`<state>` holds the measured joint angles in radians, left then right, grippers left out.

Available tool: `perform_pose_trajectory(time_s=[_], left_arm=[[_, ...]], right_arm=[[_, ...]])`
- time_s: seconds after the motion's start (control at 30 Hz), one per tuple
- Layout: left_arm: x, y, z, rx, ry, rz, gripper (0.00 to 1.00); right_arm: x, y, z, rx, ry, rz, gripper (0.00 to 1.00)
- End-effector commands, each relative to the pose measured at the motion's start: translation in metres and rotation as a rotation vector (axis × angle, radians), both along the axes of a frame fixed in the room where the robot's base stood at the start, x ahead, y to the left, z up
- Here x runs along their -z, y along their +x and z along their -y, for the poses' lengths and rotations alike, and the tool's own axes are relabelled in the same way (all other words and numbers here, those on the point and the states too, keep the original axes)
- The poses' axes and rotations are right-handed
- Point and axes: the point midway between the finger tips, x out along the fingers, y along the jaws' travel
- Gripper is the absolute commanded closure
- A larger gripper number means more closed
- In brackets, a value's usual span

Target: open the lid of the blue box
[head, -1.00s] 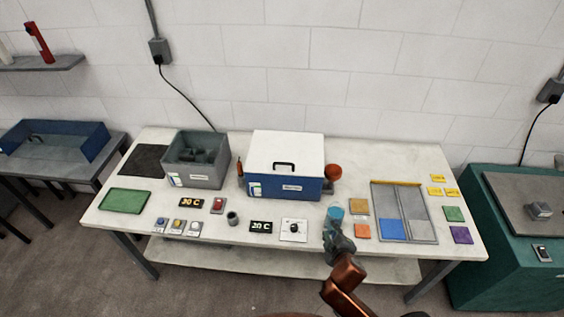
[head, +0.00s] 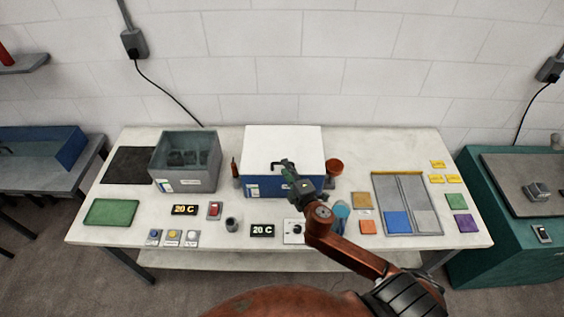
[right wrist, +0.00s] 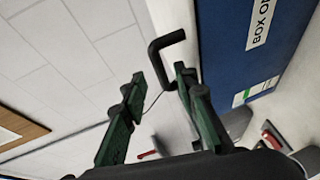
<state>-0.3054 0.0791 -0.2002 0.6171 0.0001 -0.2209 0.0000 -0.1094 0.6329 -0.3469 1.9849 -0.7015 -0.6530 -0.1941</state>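The blue box (head: 262,191) stands at the back middle of the table, with its white lid (head: 284,140) lying flat and closed on top. A black handle (head: 275,165) sits on the lid near its front edge. My right gripper (head: 286,166) is just above the front of the lid, at the handle, and partly covers it and the box front. In the right wrist view the two green fingers (right wrist: 160,76) are apart, with the lower end of the handle (right wrist: 156,48) between or just beyond their tips. I cannot tell whether they touch it. My left gripper is not in view.
A grey open bin (head: 184,180) stands left of the box. An orange round knob or cup (head: 334,167) is close at its right. A blue round-topped item (head: 341,210) and a divided tray (head: 404,180) lie to the right. Switches and displays line the front.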

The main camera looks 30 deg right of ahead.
Motion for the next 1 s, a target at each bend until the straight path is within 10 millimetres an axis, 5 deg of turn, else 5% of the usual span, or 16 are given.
perform_pose_trajectory(time_s=[0.17, 0.6, 1.0], left_arm=[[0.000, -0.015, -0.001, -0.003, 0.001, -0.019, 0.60], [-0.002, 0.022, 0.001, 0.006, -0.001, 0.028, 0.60], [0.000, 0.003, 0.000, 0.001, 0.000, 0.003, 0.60]], right_arm=[[0.004, 0.025, 0.004, 0.002, 0.000, 0.001, 0.73], [0.007, 0.037, 0.007, 0.003, 0.003, -0.001, 0.73], [0.007, 0.037, 0.007, 0.004, 0.002, -0.001, 1.00]])
